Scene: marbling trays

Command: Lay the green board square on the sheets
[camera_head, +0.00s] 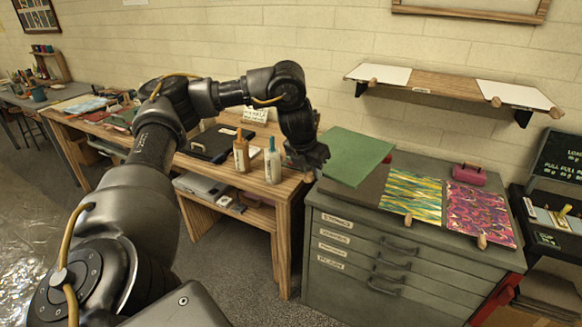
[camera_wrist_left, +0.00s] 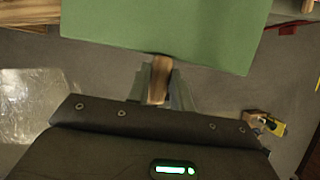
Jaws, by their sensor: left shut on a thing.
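The green board (camera_head: 355,157) is at the back left of the grey cabinet's top in the head view, partly past its left edge. It also fills the top of the left wrist view (camera_wrist_left: 170,28). My left gripper (camera_head: 314,172) is at the board's left end, shut on its wooden handle (camera_wrist_left: 160,78). I cannot tell whether the board touches the cabinet top. A yellow-green marbled sheet (camera_head: 412,196) and a pink-purple marbled sheet (camera_head: 482,213) lie side by side to the board's right, each with a wooden knob at its front. My right gripper is not in view.
Two bottles (camera_head: 272,162) stand on the wooden bench at left. A wall shelf (camera_head: 445,84) hangs above.

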